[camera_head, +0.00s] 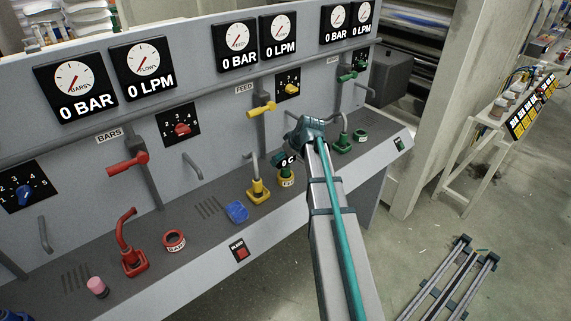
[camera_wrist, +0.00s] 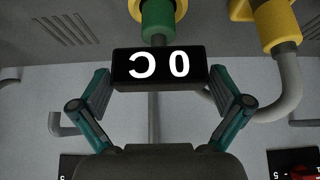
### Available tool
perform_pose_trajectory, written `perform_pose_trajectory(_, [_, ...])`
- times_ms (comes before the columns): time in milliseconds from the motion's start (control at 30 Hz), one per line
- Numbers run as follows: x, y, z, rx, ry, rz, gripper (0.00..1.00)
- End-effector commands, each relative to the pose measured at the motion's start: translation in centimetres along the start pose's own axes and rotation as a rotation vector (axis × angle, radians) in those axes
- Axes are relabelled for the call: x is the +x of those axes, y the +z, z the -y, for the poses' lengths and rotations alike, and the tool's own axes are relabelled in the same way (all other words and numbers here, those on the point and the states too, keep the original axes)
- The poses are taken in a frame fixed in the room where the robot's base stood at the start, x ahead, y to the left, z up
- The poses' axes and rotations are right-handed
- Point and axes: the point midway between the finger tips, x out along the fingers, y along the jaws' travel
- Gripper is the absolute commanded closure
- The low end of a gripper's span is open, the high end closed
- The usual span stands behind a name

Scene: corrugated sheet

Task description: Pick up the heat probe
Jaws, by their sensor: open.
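The heat probe has a small black display reading "0 C" (camera_head: 288,161) and a green body, and it stands on the panel's ledge next to the yellow fittings. In the wrist view its display (camera_wrist: 160,69) shows upside down in front of me, with the green part (camera_wrist: 157,22) above it. My gripper (camera_wrist: 160,78) is open, one teal finger on each side of the display. The fingertips are close to its side edges; I cannot tell if they touch.
A yellow fitting and bent pipe (camera_wrist: 277,28) are close on the right in the wrist view. A blue block (camera_head: 237,212), red pipe (camera_head: 126,240) and red ring (camera_head: 174,241) stand along the ledge. Open floor (camera_head: 410,235) lies to the right.

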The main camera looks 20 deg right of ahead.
Motion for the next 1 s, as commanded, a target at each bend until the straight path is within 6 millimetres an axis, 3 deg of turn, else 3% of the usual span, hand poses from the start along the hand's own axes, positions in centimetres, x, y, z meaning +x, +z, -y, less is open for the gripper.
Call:
perform_pose_trajectory(200, [2.0,-0.1,-0.1,0.001,0.0,0.0,0.0])
perform_pose_trajectory(500, [2.3,0.0,0.0,0.0,0.001,0.0,0.0])
perform_pose_trajectory(833, [2.3,0.0,0.0,0.0,0.001,0.0,0.55])
perform_pose_trajectory(1000, [2.2,0.0,0.0,0.0,0.001,-0.001,0.55])
